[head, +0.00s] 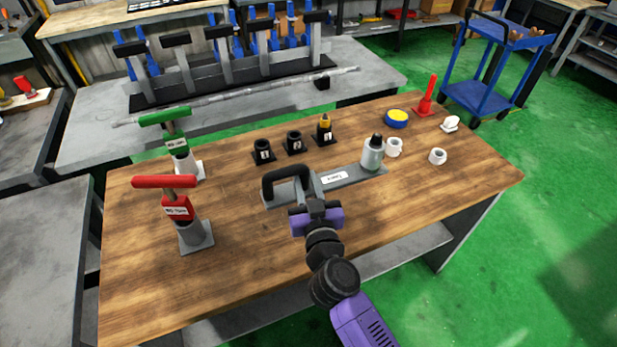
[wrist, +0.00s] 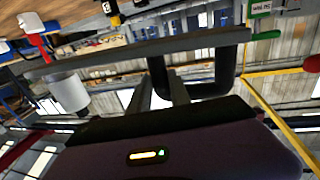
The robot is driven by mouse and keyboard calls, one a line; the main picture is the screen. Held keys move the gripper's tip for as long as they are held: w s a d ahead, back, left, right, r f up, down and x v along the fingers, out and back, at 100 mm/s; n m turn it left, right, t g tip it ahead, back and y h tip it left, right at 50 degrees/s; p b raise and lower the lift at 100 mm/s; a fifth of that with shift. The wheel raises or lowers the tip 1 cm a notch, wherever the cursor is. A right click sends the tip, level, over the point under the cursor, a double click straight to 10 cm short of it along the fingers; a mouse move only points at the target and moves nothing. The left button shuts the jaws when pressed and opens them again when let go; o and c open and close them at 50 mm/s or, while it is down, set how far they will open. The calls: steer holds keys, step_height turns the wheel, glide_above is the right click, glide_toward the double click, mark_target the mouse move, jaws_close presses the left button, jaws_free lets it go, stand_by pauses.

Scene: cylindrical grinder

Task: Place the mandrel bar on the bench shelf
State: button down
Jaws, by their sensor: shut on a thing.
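The mandrel bar appears to be the flat grey bar (head: 345,178) with a white label, a black loop handle at its left end and a grey cylinder with a black top at its right end. My gripper (head: 314,193) is shut on it near the handle, above the wooden bench top (head: 260,225). In the wrist view the bar (wrist: 120,58) crosses the fingers (wrist: 165,92), handle to the right and pale cylinder to the left. The grey bench shelf (head: 405,252) lies under the wooden top; only its front strip shows.
Red-handled (head: 177,207) and green-handled (head: 175,140) tools stand in holders at the left. Three black holders (head: 294,143), white rings (head: 438,156), a blue-yellow tin (head: 397,118) and a red cone-like item (head: 425,100) stand towards the back and right.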

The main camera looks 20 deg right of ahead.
step_height(320, 180, down, 15)
steer(key=b, duration=0.8)
steer(key=shift+b, duration=0.35)
steer(key=c, duration=1.5)
jaws_free()
steer(key=shift+f, duration=0.15)
steer(key=o, duration=0.3)
steer(key=shift+f+b, duration=0.3)
steer(key=shift+b, duration=0.45)
steer(key=s, duration=0.2)
steer(key=s+a, duration=0.1)
steer(key=s, duration=0.2)
steer(key=s+p, duration=0.1)
steer(key=s, duration=0.1)
steer(key=shift+s+a, duration=0.3)
steer(key=shift+a, duration=0.1)
